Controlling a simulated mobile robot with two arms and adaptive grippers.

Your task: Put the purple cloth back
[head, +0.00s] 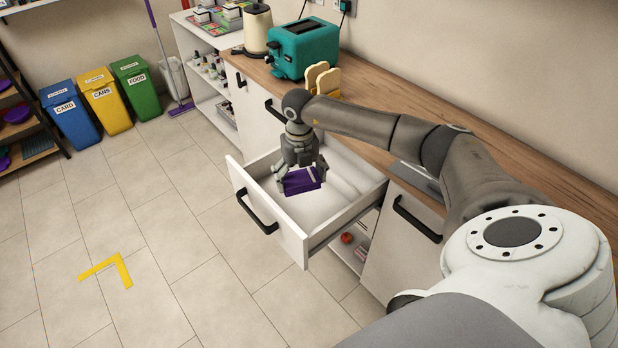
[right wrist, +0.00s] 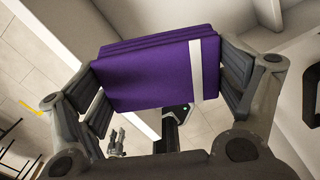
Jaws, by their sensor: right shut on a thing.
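The purple cloth (head: 302,181) is folded into a flat block with a white stripe near one end. It also fills the middle of the right wrist view (right wrist: 145,75). My right gripper (head: 301,178) is shut on the cloth, with a finger pad on each side of it in the right wrist view. The gripper points down over the open white drawer (head: 275,236). The cloth is over the drawer's inside; I cannot tell whether it touches the drawer floor. The drawer looks otherwise empty, though the arm hides part of it.
A wooden worktop (head: 378,135) runs above the drawer, with a teal toaster (head: 304,48) and a cream kettle (head: 258,28) at the back. A red object (head: 347,238) sits on a shelf below the drawer. Blue, yellow and green bins stand far left. The tiled floor (head: 150,230) in front is clear.

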